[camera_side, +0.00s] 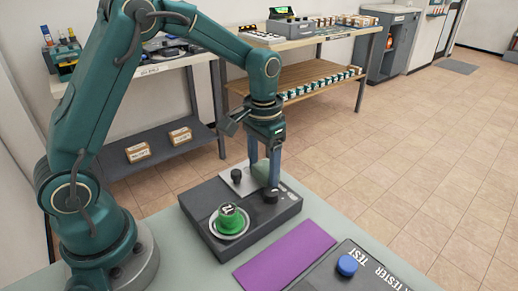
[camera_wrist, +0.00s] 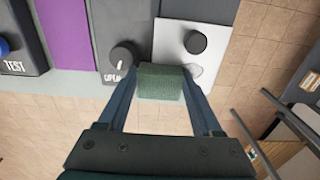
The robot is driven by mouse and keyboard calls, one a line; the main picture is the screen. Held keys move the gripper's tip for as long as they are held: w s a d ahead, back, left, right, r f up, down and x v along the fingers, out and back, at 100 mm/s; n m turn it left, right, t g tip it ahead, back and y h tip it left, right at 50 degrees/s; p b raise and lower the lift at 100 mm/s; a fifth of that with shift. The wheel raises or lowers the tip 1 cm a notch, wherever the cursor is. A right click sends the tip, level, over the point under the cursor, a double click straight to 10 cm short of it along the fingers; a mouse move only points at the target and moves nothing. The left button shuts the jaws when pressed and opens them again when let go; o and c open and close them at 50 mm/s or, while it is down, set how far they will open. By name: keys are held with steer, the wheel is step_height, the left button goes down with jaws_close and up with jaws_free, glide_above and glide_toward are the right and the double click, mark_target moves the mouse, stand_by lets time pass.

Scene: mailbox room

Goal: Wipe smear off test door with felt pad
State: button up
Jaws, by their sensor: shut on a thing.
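My gripper (camera_wrist: 160,85) is shut on a green felt pad (camera_wrist: 161,78), held between its two fingertips. The test door appears to be the light grey plate with a black knob (camera_wrist: 165,38), also in the side view (camera_side: 246,186). A faint pale round patch, perhaps the smear (camera_wrist: 196,70), shows on the plate just right of the pad. The pad overlaps the plate's lower left edge; whether they touch, I cannot tell.
A black dial marked OPEN (camera_wrist: 123,56) sits left of the pad. A purple mat (camera_side: 285,256) and a blue TEST button (camera_side: 347,265) lie nearer. Shelves stand behind.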

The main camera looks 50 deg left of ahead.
steer(key=shift+s+d, duration=0.2)
steer(key=shift+s, duration=0.1)
steer(key=shift+w+a+r, duration=0.1)
steer(key=shift+r, duration=2.9)
steer(key=shift+r, duration=1.5)
steer(key=shift+f, duration=3.55)
steer(key=shift+f, duration=0.5)
